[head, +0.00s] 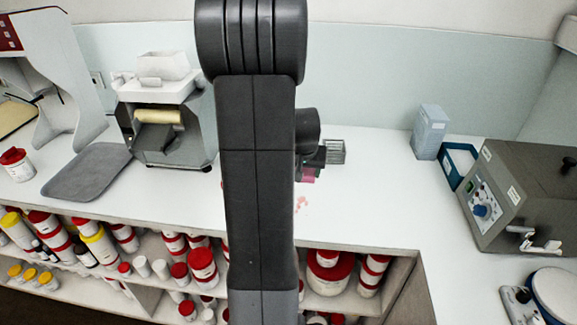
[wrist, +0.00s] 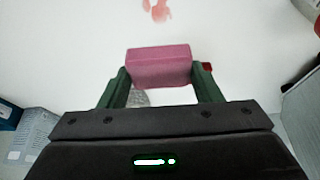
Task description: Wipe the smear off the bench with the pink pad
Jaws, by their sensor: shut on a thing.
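The pink pad (wrist: 160,66) is a block held crosswise between the two green fingers of my gripper (wrist: 161,80) in the wrist view. My gripper is shut on it. In the head view only a small part of the pink pad (head: 308,175) shows beside my arm, above the white bench (head: 385,205). The smear is a faint reddish-pink patch on the bench (head: 301,204), just in front of the pad. The smear also shows at the top edge of the wrist view (wrist: 157,10), apart from the pad. I cannot tell whether the pad touches the bench.
A mill machine (head: 168,125) and a grey tray (head: 88,170) are at left. A blue bin (head: 458,163) and a grey machine (head: 520,195) are at right. Shelves of jars lie below the bench's front edge.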

